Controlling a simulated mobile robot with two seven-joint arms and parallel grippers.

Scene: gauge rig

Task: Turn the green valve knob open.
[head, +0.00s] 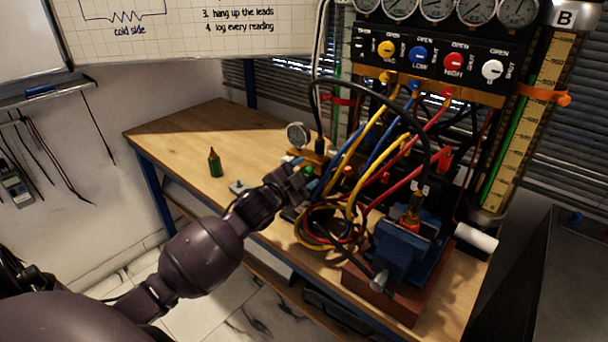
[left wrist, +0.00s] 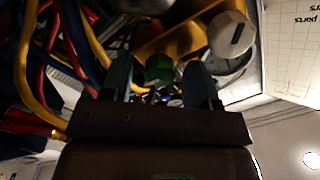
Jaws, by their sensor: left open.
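My left gripper (head: 298,168) is over the bench beside the brass-coloured manifold, its jaws open. It also shows in the left wrist view (left wrist: 160,82), with a dark finger on each side. A green knob (left wrist: 160,68) shows between and just beyond the fingers there, partly in shadow; I cannot tell whether the fingers touch it. In the head view the gripper and hoses largely hide the knob, so its turned position is unclear. My right gripper is not in view.
Yellow, blue and red hoses (head: 355,180) hang close to the right of the gripper. A small gauge (head: 298,134) stands behind it. A blue vise (head: 402,250) is at the front right.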

